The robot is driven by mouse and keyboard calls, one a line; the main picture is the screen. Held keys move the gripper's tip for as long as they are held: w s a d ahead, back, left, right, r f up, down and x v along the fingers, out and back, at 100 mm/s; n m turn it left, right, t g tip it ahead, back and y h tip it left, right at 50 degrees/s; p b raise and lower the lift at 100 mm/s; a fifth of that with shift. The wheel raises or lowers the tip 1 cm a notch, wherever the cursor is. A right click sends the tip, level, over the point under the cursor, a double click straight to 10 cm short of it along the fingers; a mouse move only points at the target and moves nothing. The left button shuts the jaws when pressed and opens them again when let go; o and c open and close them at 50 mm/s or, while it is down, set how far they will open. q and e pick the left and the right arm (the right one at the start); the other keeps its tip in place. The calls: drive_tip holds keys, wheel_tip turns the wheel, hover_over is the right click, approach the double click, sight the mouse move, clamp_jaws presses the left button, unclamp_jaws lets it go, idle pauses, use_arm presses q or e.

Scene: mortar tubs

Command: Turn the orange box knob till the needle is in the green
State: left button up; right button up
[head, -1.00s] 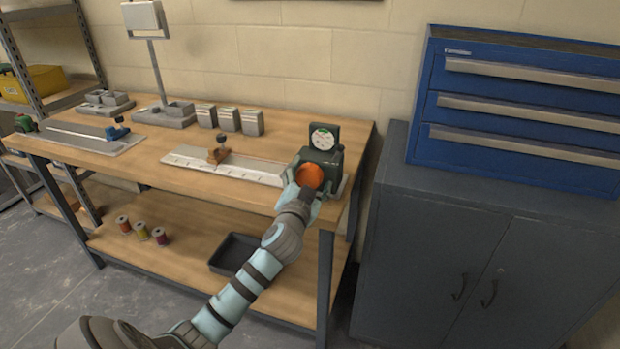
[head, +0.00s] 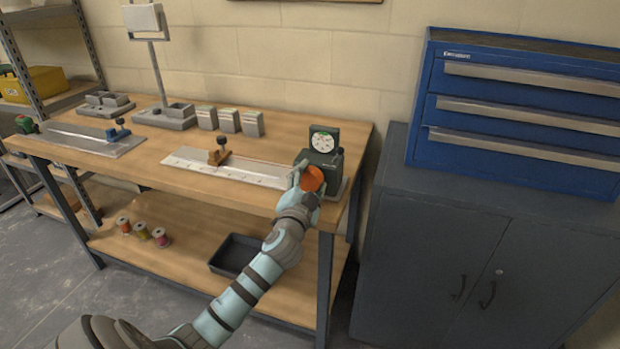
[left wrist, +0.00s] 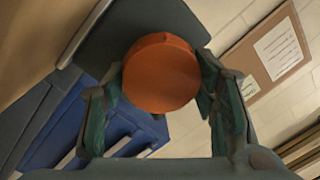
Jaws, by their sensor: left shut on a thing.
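The orange knob (head: 312,180) sits on the front of a dark box (head: 326,163) at the right end of the workbench. A round white dial (head: 323,141) stands on top of the box; it is too small to read the needle surely. My left gripper (head: 308,184) is shut on the orange knob, with a finger on each side of it. In the left wrist view the orange knob (left wrist: 161,74) fills the space between the fingers. My right gripper is not in view.
The wooden bench (head: 250,196) holds a white ruled plate (head: 227,167) left of the box and several grey blocks (head: 229,121) behind. A grey cabinet (head: 470,230) with a blue drawer chest (head: 520,110) stands to the right. A black tray (head: 234,254) lies on the lower shelf.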

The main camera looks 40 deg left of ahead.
use_arm(q)
drive_tip(key=m+p, duration=0.1)
drive_tip(key=m, duration=0.4)
drive_tip(key=shift+f+m+t, duration=0.15)
drive_tip(key=shift+m+t, duration=0.15)
drive_tip(key=shift+m, duration=0.1)
idle(0.3)
drive_tip(key=o, duration=1.2)
drive_tip(key=v, duration=1.2)
drive_tip(key=shift+d, duration=0.1)
